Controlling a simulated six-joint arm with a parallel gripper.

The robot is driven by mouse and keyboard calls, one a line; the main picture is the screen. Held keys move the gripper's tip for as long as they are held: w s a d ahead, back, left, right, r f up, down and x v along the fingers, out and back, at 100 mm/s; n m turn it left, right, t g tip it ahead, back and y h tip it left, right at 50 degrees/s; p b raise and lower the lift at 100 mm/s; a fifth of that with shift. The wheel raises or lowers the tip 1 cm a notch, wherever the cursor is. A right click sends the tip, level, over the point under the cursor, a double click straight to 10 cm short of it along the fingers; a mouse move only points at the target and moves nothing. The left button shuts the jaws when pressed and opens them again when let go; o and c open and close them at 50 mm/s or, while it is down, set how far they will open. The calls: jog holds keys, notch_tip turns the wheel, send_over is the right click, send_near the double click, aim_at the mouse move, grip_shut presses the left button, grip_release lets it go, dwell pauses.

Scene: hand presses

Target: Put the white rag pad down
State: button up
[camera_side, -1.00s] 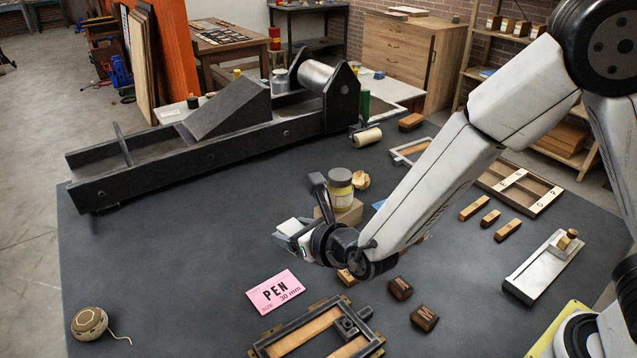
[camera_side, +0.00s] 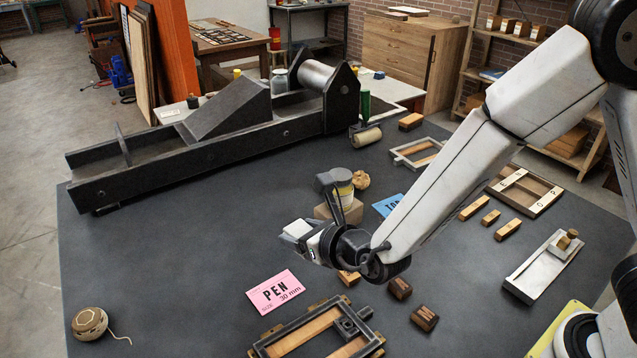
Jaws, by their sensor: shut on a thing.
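The white rag pad (camera_side: 297,229) is a small pale block at the end of my gripper (camera_side: 308,236). My gripper is shut on it, in the middle of the table left of the jar. The fingers are largely hidden behind the gripper body, and the gap between the pad and the table cannot be told clearly. A yellow-labelled jar (camera_side: 345,188) stands just behind my gripper, partly covered by it, near a tan block (camera_side: 323,211).
A pink PEN card (camera_side: 275,292) and a framed wooden form (camera_side: 300,333) lie in front. A long black press (camera_side: 220,135) fills the back left. Wooden type blocks (camera_side: 424,318) lie to the right. The left-centre table (camera_side: 160,250) is clear, apart from a twine ball (camera_side: 89,323).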

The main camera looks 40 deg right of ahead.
jog(key=s+a+n+y, duration=0.3)
jog(key=s+a, duration=0.6)
send_over(218, 320)
jog(key=shift+g, duration=0.4)
jog(key=shift+s+d+f, duration=0.1)
jog(key=shift+s+f, duration=0.05)
jog(key=shift+f, duration=2.1)
jog(key=shift+s+d+f, duration=0.1)
jog(key=shift+f, duration=2.15)
jog(key=shift+w+a+f, duration=0.1)
jog(key=shift+w+f, duration=0.05)
jog(key=shift+f, duration=0.05)
jog(key=shift+w+f, duration=0.1)
jog(key=shift+f, duration=1.55)
jog(key=shift+f, duration=0.15)
